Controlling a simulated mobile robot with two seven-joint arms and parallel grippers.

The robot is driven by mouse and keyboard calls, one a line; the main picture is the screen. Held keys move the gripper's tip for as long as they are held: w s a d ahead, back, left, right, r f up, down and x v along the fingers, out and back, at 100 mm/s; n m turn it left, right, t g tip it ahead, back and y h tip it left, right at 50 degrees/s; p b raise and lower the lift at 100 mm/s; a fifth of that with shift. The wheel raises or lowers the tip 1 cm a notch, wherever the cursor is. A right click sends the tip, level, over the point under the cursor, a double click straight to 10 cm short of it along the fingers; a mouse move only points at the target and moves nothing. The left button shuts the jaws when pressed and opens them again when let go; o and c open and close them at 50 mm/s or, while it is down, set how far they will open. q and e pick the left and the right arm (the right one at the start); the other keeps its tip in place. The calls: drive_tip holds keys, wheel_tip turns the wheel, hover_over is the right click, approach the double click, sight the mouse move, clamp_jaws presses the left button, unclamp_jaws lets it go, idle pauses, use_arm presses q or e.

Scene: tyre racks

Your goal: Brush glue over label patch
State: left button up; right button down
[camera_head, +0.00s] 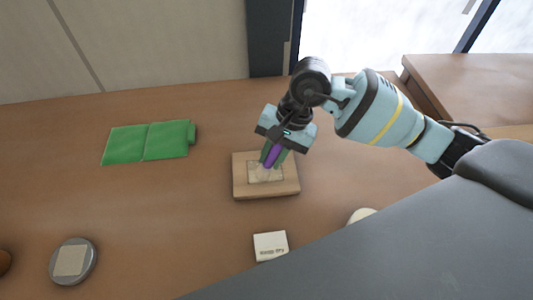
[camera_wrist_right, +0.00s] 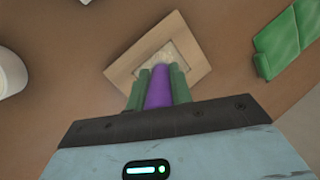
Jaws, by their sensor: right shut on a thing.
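A square wooden board (camera_head: 240,187) lies on the brown table, with a paler rectangular patch (camera_head: 262,177) in its middle. My right gripper (camera_head: 274,152) is over the board and shut on a purple stick-like thing (camera_head: 271,157), likely the brush. In the right wrist view the purple thing (camera_wrist_right: 158,88) sits between the green fingers and points at the patch; its tip is hard to make out, so I cannot tell whether it touches. The board also shows in the right wrist view (camera_wrist_right: 127,68). My left gripper is not in view.
A green folded cloth-like thing (camera_head: 148,142) lies left of the board. A small white card with print (camera_head: 271,245) lies in front. A round grey tin with a beige top (camera_head: 73,261) stands at the lower left. A white round thing (camera_head: 361,215) is partly hidden by my arm.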

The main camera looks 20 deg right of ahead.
drive_tip(key=shift+a, duration=0.15)
drive_tip(key=shift+w+a+f, duration=0.1)
drive_tip(key=shift+w+a, duration=0.05)
drive_tip(key=shift+a, duration=0.4)
drive_tip(key=shift+w+a, duration=0.15)
drive_tip(key=shift+a, duration=0.35)
use_arm(q)
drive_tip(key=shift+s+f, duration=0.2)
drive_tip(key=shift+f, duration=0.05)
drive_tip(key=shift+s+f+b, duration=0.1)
drive_tip(key=shift+b, duration=0.2)
use_arm(e)
drive_tip(key=shift+s+d, duration=0.2)
drive_tip(key=shift+d, duration=0.4)
drive_tip(key=shift+s+d, duration=0.15)
drive_tip(key=shift+d, duration=0.45)
drive_tip(key=shift+a, duration=0.1)
drive_tip(key=shift+w+a, duration=0.25)
drive_tip(key=shift+a, duration=0.25)
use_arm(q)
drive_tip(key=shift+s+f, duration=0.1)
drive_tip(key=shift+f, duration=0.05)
